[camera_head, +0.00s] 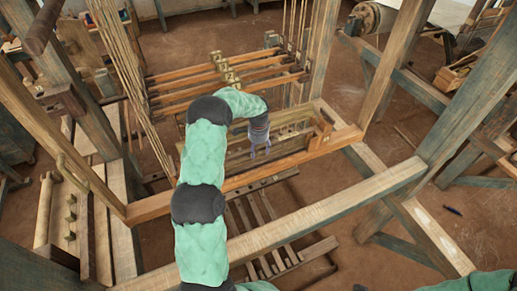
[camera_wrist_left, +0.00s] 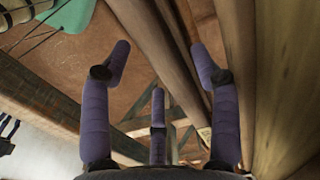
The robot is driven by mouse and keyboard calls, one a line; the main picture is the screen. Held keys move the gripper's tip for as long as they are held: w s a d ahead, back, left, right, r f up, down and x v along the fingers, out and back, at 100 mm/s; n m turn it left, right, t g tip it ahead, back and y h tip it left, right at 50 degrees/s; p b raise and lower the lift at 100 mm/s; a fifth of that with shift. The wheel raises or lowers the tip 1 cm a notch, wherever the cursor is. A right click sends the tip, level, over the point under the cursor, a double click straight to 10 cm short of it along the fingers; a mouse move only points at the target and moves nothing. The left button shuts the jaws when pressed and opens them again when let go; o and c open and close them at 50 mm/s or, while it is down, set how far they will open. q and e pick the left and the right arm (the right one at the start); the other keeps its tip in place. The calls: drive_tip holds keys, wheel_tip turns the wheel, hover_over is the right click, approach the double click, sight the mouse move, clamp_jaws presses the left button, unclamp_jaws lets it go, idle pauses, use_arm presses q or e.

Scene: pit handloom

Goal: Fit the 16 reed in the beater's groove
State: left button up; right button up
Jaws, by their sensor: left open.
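The beater (camera_head: 255,172) is a wooden frame hung across the loom, with a long lower bar running from lower left to upper right. My left gripper (camera_head: 260,150) hangs over this bar's trough, fingers pointing down, near its middle right. In the left wrist view its purple fingers (camera_wrist_left: 160,85) are spread apart with nothing between them. Wooden bars (camera_wrist_left: 190,50) pass close behind the right finger there. I cannot pick out the 16 reed for certain in either view; my left arm covers part of the beater. My right gripper is not in view.
Heddle shafts (camera_head: 225,75) with cords hang behind the beater. A thick front beam (camera_head: 290,222) crosses nearer to me, with treadles (camera_head: 270,235) below. Loom posts (camera_head: 470,100) stand at right. A bench (camera_head: 120,235) is at left. Bare floor shows at right.

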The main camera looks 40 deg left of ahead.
use_arm(q)
wheel_tip(320, 180, up, 12)
idle(0.6)
idle(0.5)
